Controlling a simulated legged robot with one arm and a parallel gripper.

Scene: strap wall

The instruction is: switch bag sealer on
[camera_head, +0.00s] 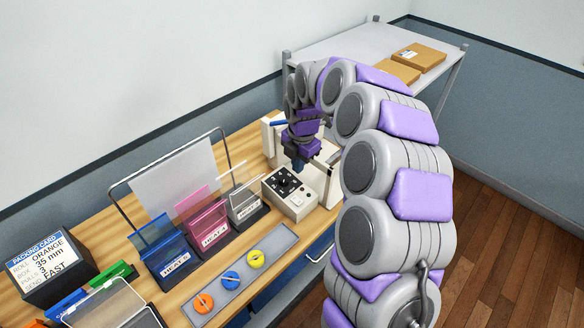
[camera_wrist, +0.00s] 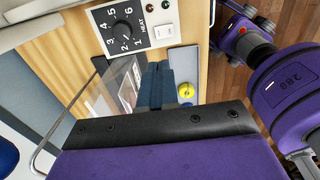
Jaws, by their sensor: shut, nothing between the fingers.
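The bag sealer is a cream machine (camera_head: 322,180) at the right end of the wooden bench. Its control box carries a black numbered dial (camera_head: 284,184) marked HEAT and a white switch (camera_head: 296,201). In the wrist view the dial (camera_wrist: 124,31), the white switch (camera_wrist: 163,31) and a small dark red lamp (camera_wrist: 159,4) show on the white panel. Which way the switch is set I cannot tell. My gripper (camera_head: 298,166) is shut and empty, above the back of the control box. In the wrist view its blue fingers (camera_wrist: 159,75) point toward the panel, apart from the switch.
Labelled holders with blue (camera_head: 168,259), pink (camera_head: 209,226) and clear (camera_head: 247,205) sheets stand left of the sealer. A grey tray (camera_head: 259,267) with orange, blue and yellow round pieces lies in front. A packing card (camera_head: 43,262) stands far left. A shelf with cardboard boxes (camera_head: 418,56) is behind.

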